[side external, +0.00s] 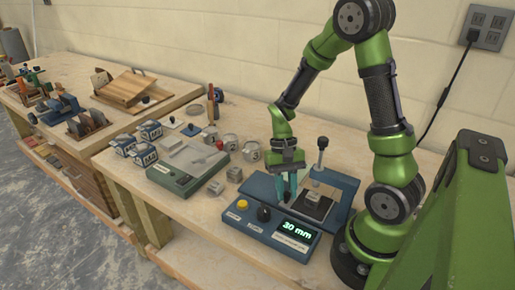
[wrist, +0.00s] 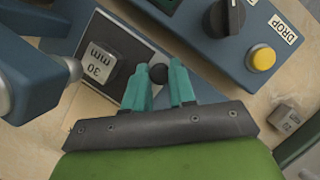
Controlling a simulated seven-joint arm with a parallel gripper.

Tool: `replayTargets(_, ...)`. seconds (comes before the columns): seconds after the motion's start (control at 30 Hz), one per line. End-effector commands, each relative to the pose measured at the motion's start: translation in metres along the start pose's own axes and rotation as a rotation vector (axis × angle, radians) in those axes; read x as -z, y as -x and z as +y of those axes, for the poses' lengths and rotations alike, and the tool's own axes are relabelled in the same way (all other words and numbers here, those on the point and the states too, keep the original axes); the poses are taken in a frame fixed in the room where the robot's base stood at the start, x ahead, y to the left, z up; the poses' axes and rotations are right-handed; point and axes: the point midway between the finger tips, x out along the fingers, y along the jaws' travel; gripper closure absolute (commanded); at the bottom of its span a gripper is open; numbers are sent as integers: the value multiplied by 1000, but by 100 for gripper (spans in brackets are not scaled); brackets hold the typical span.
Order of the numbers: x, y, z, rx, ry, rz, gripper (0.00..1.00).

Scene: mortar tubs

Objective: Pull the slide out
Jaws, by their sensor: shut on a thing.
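The blue test machine (side external: 335,190) stands on the bench in the side view, its display reading 30 mm. Its slide (side external: 311,208) is a dark plate with a pale border, bearing a grey metal block (side external: 313,197). In the wrist view the block (wrist: 98,66) is marked "30 mm" and sits on the slide (wrist: 120,88). A small round black knob (wrist: 158,72) shows at the slide's edge, between my teal fingertips. My gripper (side external: 288,194) points down at the slide's left side and is shut on the knob; it also shows in the wrist view (wrist: 159,67). The fingers hide part of the slide's edge.
The control panel with a black dial (side external: 263,213) and yellow button (side external: 243,204) lies in front. A ball-topped post (side external: 322,143) rises behind the slide. Metal cubes (side external: 234,174), tins (side external: 251,151) and a green-based tray (side external: 187,170) stand to the left.

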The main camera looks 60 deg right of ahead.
Motion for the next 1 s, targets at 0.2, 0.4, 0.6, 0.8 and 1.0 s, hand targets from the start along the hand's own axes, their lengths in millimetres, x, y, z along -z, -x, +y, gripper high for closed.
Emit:
replayTargets(0.2, 7, 3, -6, 0, 1, 3, 100)
replayTargets(0.4, 37, 16, -38, 0, 1, 4, 100)
replayTargets(0.6, 67, 28, -70, 0, 1, 4, 100)
replayTargets(0.8, 81, 34, -86, 1, 0, 4, 100)
replayTargets(1.0, 83, 36, -89, 3, 1, 8, 100)
